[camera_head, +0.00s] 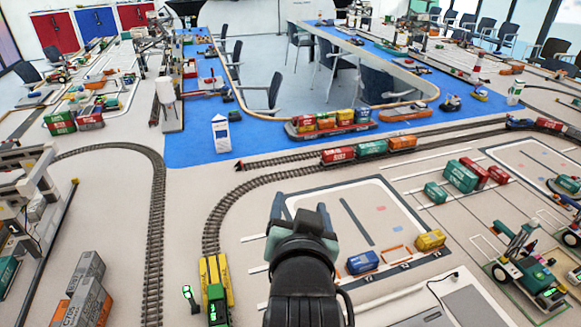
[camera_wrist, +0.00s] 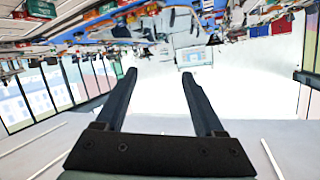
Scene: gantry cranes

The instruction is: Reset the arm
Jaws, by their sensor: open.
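My gripper (camera_wrist: 160,85) is open and empty in the wrist view, its two dark fingers spread apart. The wrist view is upside down and looks out over the layout toward the white floor and the windows. In the head view my arm rises from the bottom centre, and my gripper (camera_head: 296,208) is above the light tabletop, pointing away from the camera. Nothing is between the fingers. The wrist and arm hide part of the table below them.
A blue container (camera_head: 362,262) and a yellow container (camera_head: 430,240) stand right of my arm. A yellow and green train (camera_head: 215,280) is at left on curved track. A green vehicle (camera_head: 525,265) stands at right. A white carton (camera_head: 221,133) stands on the blue surface (camera_head: 185,150).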

